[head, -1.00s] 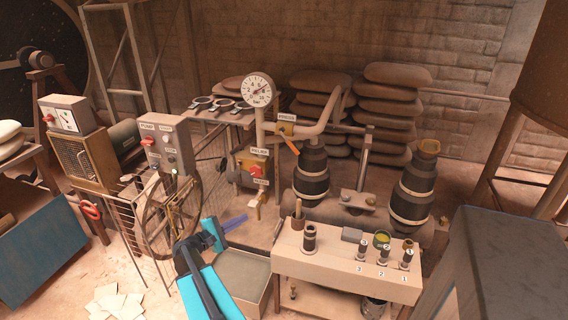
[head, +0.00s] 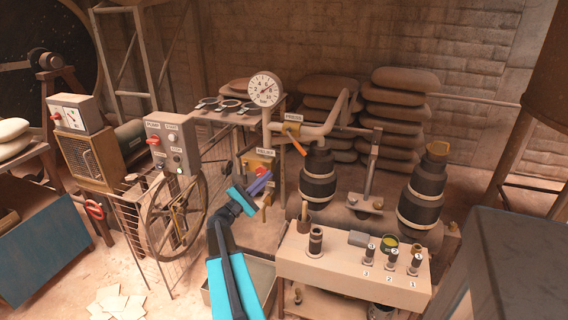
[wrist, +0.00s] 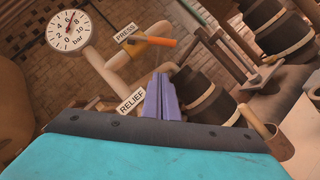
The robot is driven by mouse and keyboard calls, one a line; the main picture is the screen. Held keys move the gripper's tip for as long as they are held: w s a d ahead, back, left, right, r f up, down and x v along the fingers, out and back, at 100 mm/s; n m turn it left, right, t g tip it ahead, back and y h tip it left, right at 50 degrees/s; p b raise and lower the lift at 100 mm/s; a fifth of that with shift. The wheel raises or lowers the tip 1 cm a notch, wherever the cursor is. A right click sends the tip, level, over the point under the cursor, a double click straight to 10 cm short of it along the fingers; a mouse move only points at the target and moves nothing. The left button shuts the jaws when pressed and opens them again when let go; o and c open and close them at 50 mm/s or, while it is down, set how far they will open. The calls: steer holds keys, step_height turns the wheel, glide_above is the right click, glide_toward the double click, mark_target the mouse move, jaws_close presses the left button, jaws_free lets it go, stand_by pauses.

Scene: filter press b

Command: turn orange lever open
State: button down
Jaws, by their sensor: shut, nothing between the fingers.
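The orange lever (head: 297,143) sits on the pipe beside the PRESS label (head: 293,117), below the round pressure gauge (head: 265,89). It slants down to the right from its yellow valve body. In the wrist view the orange lever (wrist: 161,42) shows above the fingers, with the gauge (wrist: 69,31) at upper left. My gripper (head: 262,181) is shut and empty. Its purple fingers are lower and to the left of the lever, in front of the RELIEF box (head: 263,158), which they partly hide. In the wrist view the fingers (wrist: 161,97) point up toward the lever, apart from it.
A pale bench (head: 345,268) with several small fittings and a green-topped cup stands at front right. A spoked wheel (head: 165,222) and the pump control box (head: 170,141) are at left. Stacked sacks (head: 394,108) line the back wall.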

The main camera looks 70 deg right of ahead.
mark_target(296, 143)
steer(key=s+a+r+p+x, duration=0.1)
steer(key=p+x, duration=0.1)
steer(key=x, duration=1)
steer(key=shift+s+r+p, duration=0.4)
steer(key=shift+s+r, duration=0.05)
steer(key=shift+s, duration=0.1)
